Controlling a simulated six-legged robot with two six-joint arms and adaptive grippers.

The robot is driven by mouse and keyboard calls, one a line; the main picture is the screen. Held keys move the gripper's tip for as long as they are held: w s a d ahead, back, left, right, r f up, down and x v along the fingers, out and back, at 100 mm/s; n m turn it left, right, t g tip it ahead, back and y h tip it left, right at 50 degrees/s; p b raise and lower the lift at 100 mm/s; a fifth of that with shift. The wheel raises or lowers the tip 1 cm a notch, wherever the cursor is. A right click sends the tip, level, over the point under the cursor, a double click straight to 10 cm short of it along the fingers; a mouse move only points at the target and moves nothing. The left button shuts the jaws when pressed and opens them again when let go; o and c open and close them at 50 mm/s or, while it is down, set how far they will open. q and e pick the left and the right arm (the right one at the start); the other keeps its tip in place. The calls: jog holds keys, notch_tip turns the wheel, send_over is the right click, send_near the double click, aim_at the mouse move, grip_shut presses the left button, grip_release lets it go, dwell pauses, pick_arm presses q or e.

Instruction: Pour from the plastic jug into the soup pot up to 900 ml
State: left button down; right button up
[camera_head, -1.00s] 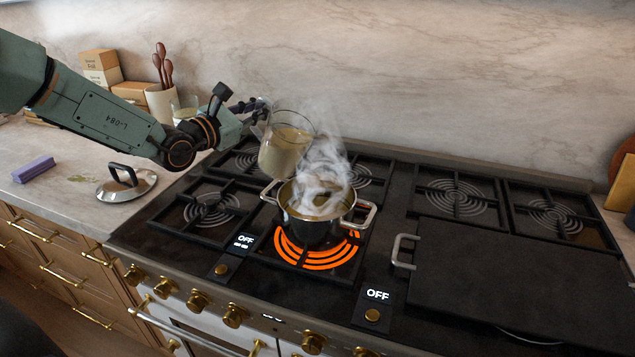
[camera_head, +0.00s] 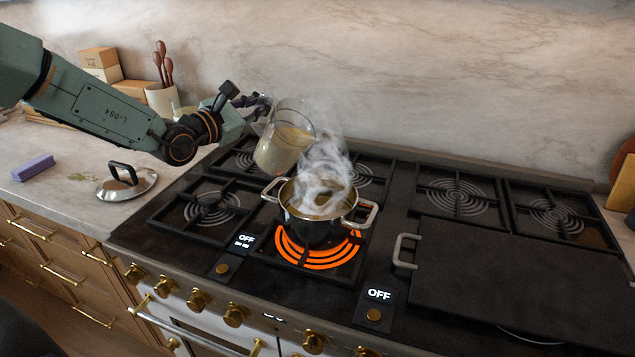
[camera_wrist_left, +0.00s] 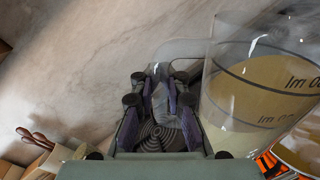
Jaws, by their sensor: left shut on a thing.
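The clear plastic jug (camera_head: 281,146) holds a yellowish, cloudy liquid. It is tilted to the right, up and left of the soup pot, and no stream shows clearly. My left gripper (camera_head: 262,103) is shut on the jug's handle; the handle between the fingers also shows in the left wrist view (camera_wrist_left: 178,62). The jug's wall there carries dark marking lines with partly readable print. The steel soup pot (camera_head: 311,222) stands on a glowing orange burner, with yellowish liquid inside and steam over it hiding part of its rim. My right gripper is not in view.
A pot lid (camera_head: 127,182) and a purple sponge (camera_head: 33,168) lie on the left counter. A utensil crock (camera_head: 161,101) and boxes (camera_head: 101,64) stand behind. A black griddle plate (camera_head: 510,280) covers the right front of the stove.

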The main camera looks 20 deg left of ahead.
pick_arm(q)
jog(key=shift+r, duration=0.15)
jog(key=shift+d+r+m, duration=0.15)
jog(key=shift+d+m, duration=0.05)
jog(key=shift+m, duration=0.1)
jog(key=shift+s+d+r+m, duration=0.2)
jog(key=shift+d+r+m, duration=0.2)
jog(key=shift+m, duration=0.1)
jog(key=shift+a, duration=0.1)
jog(key=shift+w+a+f, duration=0.1)
jog(key=shift+w+f, duration=0.05)
jog(key=shift+s+d+r+m, duration=0.3)
jog(key=shift+d+r+m, duration=0.15)
jog(key=shift+m, duration=0.35)
jog(key=shift+f, duration=0.1)
jog(key=shift+w, duration=0.1)
